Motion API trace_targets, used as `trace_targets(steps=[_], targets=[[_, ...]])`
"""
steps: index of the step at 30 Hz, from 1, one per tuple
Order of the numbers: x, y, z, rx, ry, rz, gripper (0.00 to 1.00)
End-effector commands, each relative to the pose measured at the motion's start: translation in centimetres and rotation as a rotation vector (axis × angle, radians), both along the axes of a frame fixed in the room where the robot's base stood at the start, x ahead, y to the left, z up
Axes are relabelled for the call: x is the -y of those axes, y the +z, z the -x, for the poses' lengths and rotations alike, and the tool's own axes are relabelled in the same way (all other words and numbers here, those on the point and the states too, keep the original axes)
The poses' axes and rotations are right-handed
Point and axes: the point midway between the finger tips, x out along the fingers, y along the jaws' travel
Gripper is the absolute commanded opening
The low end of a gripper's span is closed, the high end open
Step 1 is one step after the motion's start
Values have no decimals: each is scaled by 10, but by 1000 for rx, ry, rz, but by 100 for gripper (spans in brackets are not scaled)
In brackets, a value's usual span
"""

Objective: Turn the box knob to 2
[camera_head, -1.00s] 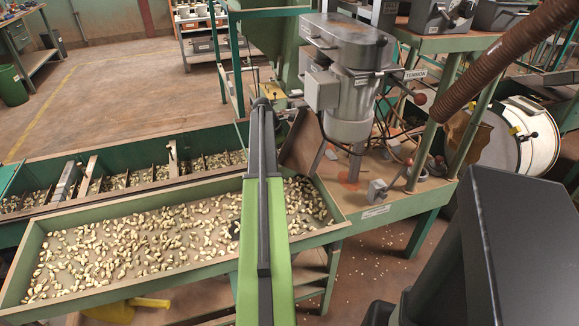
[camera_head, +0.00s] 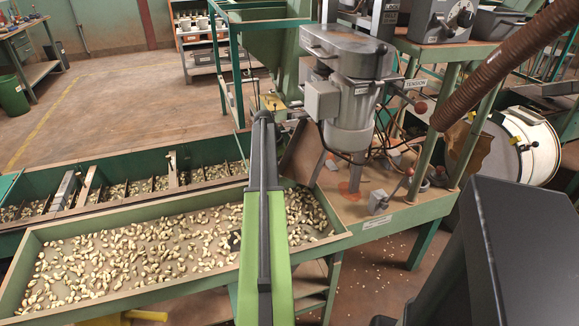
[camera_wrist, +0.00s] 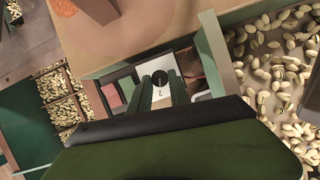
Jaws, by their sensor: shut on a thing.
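A long green trough (camera_head: 22,283) of nuts lies below my arm. A grey motor machine (camera_head: 348,100) stands on a bench right of the arm. A dark box with a dial (camera_head: 442,20) and a brown hose (camera_head: 500,68) are at the upper right. Open floor lies at the upper left.

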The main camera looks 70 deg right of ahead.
Motion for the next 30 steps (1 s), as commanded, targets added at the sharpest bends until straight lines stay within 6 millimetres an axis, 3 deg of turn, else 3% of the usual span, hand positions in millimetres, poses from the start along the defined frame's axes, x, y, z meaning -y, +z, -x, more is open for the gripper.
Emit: trace_targets(steps=[11,12,16,26,30], targets=[[1,0,-1,1,-82,1,0],[1,0,-1,1,-82,1,28],[1,0,-1,1,-81,1,45],[1,2,-1,0,-81,0,45],[0,13,-4,0,-81,0,45]])
